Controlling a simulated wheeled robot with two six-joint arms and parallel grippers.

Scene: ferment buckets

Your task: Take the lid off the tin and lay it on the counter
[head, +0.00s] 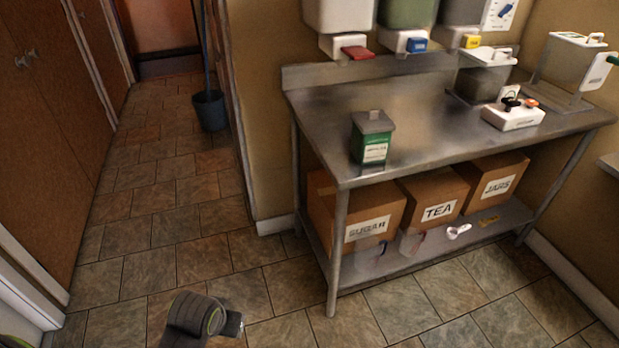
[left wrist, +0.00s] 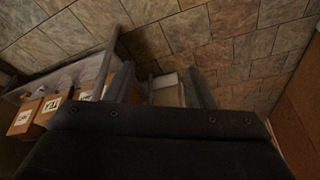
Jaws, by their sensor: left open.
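The tin (head: 375,149) is green with a white label and stands upright near the front left corner of the steel counter (head: 330,93). Its grey lid (head: 374,121) sits on top, with a small raised knob. In the left wrist view my left gripper (left wrist: 160,82) is open, its two fingers apart. A pale shape between the fingers is too dark to identify. In the head view only part of my left arm shows at the bottom, well below and left of the tin. My right gripper is out of view.
Boxes marked SUGAR (head: 370,211), TEA (head: 438,196) and JARS (head: 497,181) sit on the lower shelf. A white control box (head: 513,116) is at the counter's right. Dispensers hang above its back. The counter's middle is bare.

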